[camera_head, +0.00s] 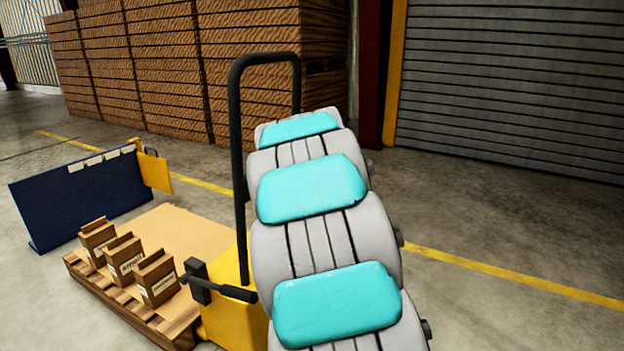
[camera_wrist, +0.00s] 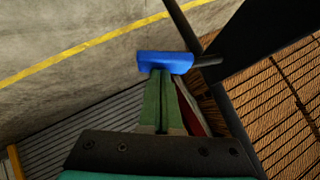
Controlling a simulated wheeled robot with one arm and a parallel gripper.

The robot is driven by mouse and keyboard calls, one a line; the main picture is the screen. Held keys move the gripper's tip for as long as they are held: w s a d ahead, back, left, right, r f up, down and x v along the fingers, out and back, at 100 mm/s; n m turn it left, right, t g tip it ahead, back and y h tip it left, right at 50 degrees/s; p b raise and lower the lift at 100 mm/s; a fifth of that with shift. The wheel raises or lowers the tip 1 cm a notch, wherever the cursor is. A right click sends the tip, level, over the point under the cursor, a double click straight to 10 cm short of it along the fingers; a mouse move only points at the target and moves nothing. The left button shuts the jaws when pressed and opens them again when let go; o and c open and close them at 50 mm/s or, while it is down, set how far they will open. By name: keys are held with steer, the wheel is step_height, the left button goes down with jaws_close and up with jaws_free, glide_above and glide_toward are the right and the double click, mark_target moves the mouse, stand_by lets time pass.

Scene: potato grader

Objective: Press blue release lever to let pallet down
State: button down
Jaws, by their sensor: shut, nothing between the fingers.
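The blue release lever (camera_wrist: 165,63) shows in the wrist view as a blue grip on a dark rod. My gripper (camera_wrist: 163,76) is shut and empty, its green fingertips right at the lever's near edge. I cannot tell whether they touch it. In the head view my arm hides the gripper and the blue lever. The wooden pallet (camera_head: 90,287) lies at the lower left by a yellow pallet truck (camera_head: 232,322) with a tall black loop handle (camera_head: 237,150). I cannot tell whether the pallet is raised.
Several small cardboard boxes (camera_head: 123,259) stand on the pallet. A dark blue panel (camera_head: 80,198) with a yellow bracket stands behind it. Stacked wooden crates (camera_head: 165,80) and a grey shutter (camera_head: 510,85) are at the back. The floor at the right is clear.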

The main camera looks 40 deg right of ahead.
steer(key=shift+f, duration=0.1)
steer(key=shift+s+r, duration=0.15)
steer(key=shift+r, duration=0.35)
steer(key=d+r+p+v, duration=0.1)
steer(key=v, duration=1.1)
steer(key=shift+d+r+p, duration=0.3)
steer(key=shift+r, duration=0.05)
